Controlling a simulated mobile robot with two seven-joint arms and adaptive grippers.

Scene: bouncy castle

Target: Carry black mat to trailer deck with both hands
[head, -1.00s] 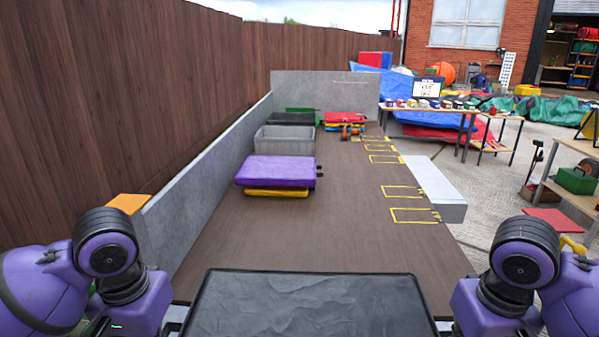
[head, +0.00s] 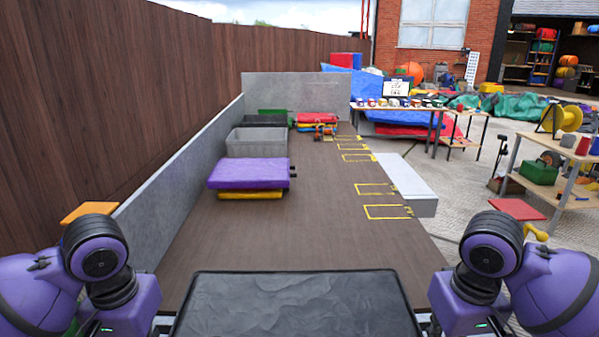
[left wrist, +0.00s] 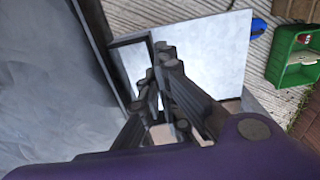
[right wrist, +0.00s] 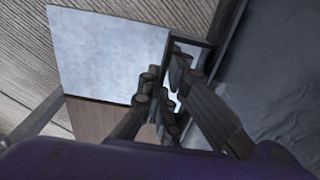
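The black mat (head: 298,305) lies level right in front of me at the bottom of the head view, between my two arms; its near part is cut off. The trailer deck (head: 310,225), a brown board floor, stretches away beyond the mat's far edge. In the left wrist view my left gripper (left wrist: 164,65) is shut on the dark loop handle at one side of the mat (left wrist: 45,100). In the right wrist view my right gripper (right wrist: 163,78) is shut on the matching handle at the mat's other side (right wrist: 275,75). The fingers partly hide both handles.
A purple mat (head: 248,173) on a yellow one lies on the deck's left, with a grey crate (head: 256,143) behind. A grey wall (head: 185,165) bounds the left. Yellow outlines (head: 388,212) mark the right edge, by a grey step (head: 408,185). The deck's near middle is clear.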

